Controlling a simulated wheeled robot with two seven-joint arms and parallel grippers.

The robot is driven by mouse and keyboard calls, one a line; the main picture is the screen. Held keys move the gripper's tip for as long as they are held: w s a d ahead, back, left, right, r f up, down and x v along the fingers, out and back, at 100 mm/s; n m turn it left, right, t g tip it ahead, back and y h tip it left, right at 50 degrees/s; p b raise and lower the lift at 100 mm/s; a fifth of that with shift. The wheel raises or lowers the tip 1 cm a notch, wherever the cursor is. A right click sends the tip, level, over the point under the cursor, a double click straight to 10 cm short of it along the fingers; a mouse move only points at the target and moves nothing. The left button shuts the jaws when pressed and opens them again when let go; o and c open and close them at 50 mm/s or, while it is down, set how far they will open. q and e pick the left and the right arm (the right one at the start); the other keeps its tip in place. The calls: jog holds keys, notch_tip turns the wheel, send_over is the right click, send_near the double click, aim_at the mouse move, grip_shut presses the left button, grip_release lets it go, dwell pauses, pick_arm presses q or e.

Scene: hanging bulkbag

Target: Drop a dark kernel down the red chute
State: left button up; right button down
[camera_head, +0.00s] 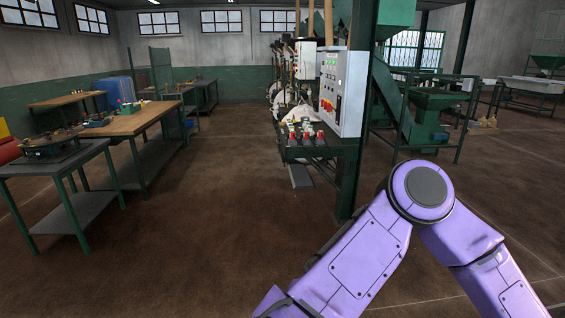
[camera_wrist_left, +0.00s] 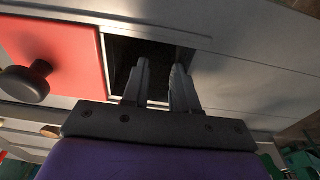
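In the left wrist view my left gripper (camera_wrist_left: 161,68) points at a dark square opening (camera_wrist_left: 122,50) in a pale grey panel. Its two fingers are apart, with a narrow gap between them. I see no kernel between the fingers, though the background there is dark. A flat red plate (camera_wrist_left: 70,55) with a dark round knob (camera_wrist_left: 24,84) lies just left of the opening. I cannot tell whether this is the red chute. No dark kernel shows in either view. Neither gripper shows in the head view.
A purple arm of mine fills the lower right of the head view. A control cabinet (camera_head: 342,92) stands on a green post beside a bench (camera_head: 305,150) with several red-topped items. Work tables (camera_head: 140,122) stand at left. The brown floor between is clear.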

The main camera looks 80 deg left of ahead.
pick_arm(q)
jog(key=shift+a, duration=0.1)
notch_tip(320, 180, up, 10)
jog(key=s, duration=0.1)
jog(key=shift+r, duration=0.25)
jog(key=shift+s, duration=0.2)
dwell(0.4)
